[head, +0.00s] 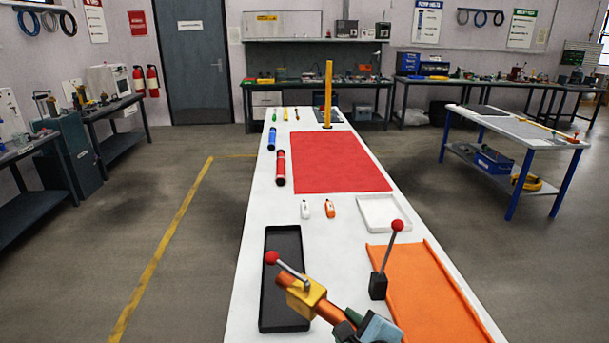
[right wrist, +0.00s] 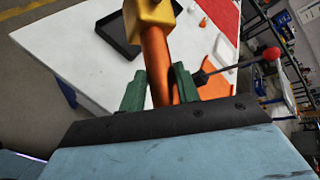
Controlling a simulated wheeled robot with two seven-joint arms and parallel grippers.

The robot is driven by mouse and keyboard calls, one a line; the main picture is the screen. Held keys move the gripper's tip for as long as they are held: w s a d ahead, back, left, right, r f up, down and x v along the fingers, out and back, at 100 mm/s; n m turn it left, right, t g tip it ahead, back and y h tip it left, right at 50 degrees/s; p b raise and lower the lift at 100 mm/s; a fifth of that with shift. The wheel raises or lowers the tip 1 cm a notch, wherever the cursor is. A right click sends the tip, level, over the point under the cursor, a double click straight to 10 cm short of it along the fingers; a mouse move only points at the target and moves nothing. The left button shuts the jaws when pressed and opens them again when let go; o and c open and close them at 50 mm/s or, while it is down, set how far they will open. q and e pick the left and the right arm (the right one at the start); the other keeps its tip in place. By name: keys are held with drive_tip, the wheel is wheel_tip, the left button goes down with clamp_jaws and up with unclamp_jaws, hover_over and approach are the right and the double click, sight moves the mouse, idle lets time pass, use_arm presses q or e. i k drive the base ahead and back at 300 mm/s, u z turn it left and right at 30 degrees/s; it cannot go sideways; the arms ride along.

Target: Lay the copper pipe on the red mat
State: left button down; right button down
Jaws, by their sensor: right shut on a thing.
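The copper pipe (head: 334,312) is in my right gripper (head: 350,325) at the bottom of the head view. It carries a yellow block (head: 306,299) with a grey lever ending in a red ball (head: 271,257). The pipe is above the table's near end, with its far end over the black tray. In the right wrist view the green fingers (right wrist: 160,90) are shut on either side of the pipe (right wrist: 157,58). The red mat (head: 340,165) lies flat and bare farther up the white table. My left gripper is not in view.
A black tray (head: 266,288) and an orange tray (head: 432,300) are at the near end. A red-balled lever stands on a black base (head: 378,286). Small white and orange bottles (head: 329,209) and a white tray (head: 383,228) lie before the mat. A yellow post (head: 328,85) stands behind it.

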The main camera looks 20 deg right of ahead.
sight(334, 152)
drive_tip(key=u, duration=1.4)
drive_tip(key=i, duration=2.5)
drive_tip(key=z, duration=1.95)
drive_tip(key=i, duration=4.75)
